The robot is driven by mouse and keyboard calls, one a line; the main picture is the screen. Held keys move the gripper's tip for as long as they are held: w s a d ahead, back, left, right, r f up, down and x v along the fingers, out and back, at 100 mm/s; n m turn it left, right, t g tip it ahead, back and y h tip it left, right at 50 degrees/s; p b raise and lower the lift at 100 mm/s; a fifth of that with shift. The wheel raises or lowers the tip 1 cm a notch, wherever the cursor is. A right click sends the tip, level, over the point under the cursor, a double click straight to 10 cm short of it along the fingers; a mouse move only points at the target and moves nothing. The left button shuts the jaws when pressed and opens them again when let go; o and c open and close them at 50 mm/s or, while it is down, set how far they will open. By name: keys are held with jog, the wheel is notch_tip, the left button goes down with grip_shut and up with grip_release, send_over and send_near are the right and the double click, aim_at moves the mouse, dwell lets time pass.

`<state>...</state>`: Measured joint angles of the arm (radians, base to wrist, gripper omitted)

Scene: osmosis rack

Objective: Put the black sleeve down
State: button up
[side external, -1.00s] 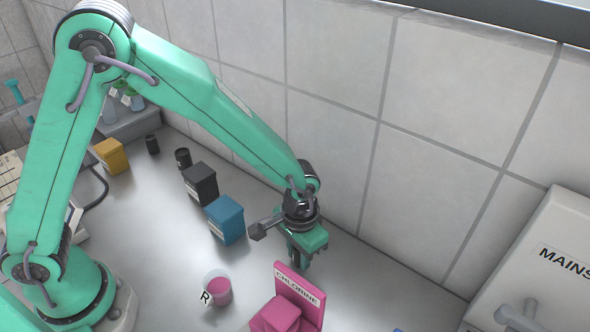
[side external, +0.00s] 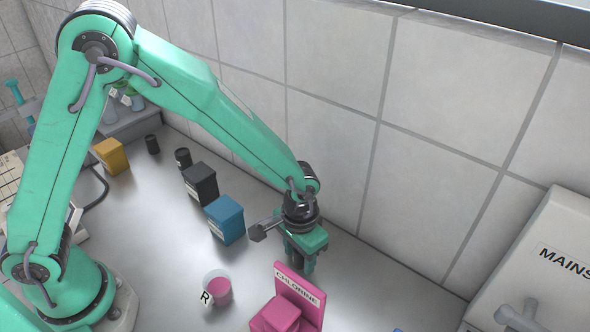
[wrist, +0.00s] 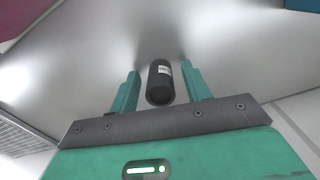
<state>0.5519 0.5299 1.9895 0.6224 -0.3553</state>
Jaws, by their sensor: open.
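A black sleeve (wrist: 160,82) with a small white label shows in the wrist view, between the two fingers of my gripper (wrist: 160,72). A narrow gap shows on each side of it, so the fingers are open around it and not clamping it. The pale metal counter lies behind it; whether its far end touches the counter is hard to tell. In the side view my gripper (side external: 302,265) points down low over the counter near the tiled wall, and I cannot make out the sleeve there.
A pink chlorine block (side external: 298,290) and a cup of pink liquid (side external: 218,289) stand toward the front. Blue (side external: 225,220), black (side external: 201,184) and yellow (side external: 112,157) blocks stand left, with two small black cylinders (side external: 183,158) behind. The mains box (side external: 545,265) is at right.

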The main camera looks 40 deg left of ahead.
notch_tip(320, 180, up, 12)
dwell(0.6)
jog(key=shift+r, duration=0.1)
dwell(0.4)
jog(key=s+a+r+n+t, duration=0.1)
jog(key=s+a+r+t, duration=0.15)
jog(key=a+r, duration=0.75)
jog(key=s+a+r+n+t, duration=0.1)
jog(key=s+a+r+t, duration=0.1)
jog(key=s+a, duration=0.8)
jog(key=shift+s+a+t, duration=0.4)
jog(key=shift+a+t, duration=0.15)
jog(key=shift+a, duration=0.45)
